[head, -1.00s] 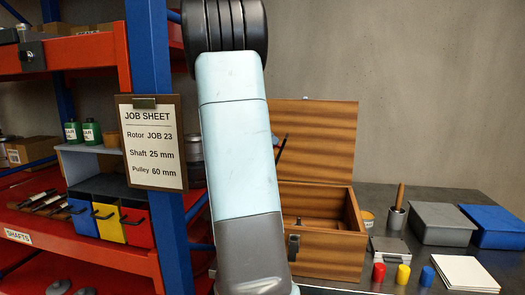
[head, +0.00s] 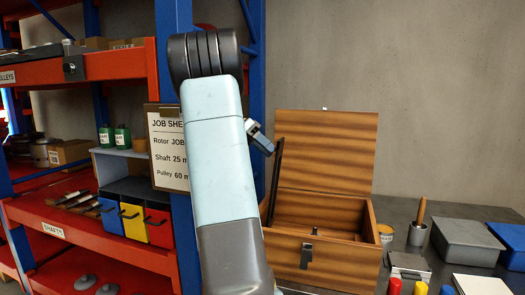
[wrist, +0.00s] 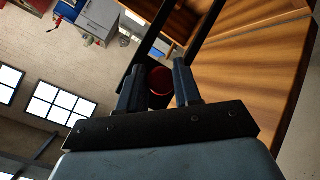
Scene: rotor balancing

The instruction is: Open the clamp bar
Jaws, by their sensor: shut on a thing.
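The clamp bar (head: 274,182) is a thin dark bar standing nearly upright at the left of the open wooden box (head: 343,261). Its upper end is at my gripper (head: 262,138), which is partly hidden behind my arm in the head view. In the wrist view my gripper (wrist: 160,84) has its two dark fingers on either side of a round red part (wrist: 160,80), which looks like the bar's end knob. The fingers are shut on it. The bar's lower end is hidden by the box front and my arm.
The box lid (head: 326,155) stands raised at the back. A shelf rack (head: 75,66) with a job sheet (head: 167,150) is on the left. A grey bin (head: 467,236), a cup (head: 417,234) and coloured caps sit right of the box on the dark bench.

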